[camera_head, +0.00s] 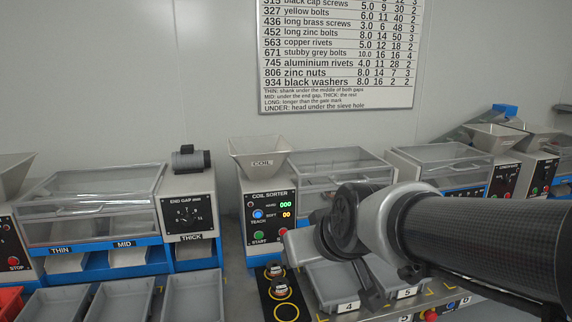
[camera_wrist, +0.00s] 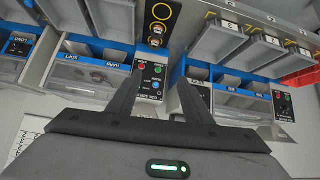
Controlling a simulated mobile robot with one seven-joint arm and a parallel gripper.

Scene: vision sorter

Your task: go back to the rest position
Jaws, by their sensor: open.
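My gripper (camera_wrist: 158,80) is open in the wrist view, with two dark fingers spread apart and nothing between them. Its body fills the bottom of that view. Beyond the fingers is the coil sorter (camera_head: 270,208), whose panel also shows upside down in the wrist view (camera_wrist: 152,80). In the head view my dark arm reaches in from the right, and its wrist covers part of the machine right of the coil sorter. The fingertips are hard to make out there.
A black strip with yellow rings (camera_head: 286,312) holds two small round items before the coil sorter. Grey trays (camera_head: 124,298) line the front left, and numbered trays (camera_head: 330,283) lie below my arm. A thickness sorter (camera_head: 188,215) stands left. A wall chart (camera_head: 337,102) hangs behind.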

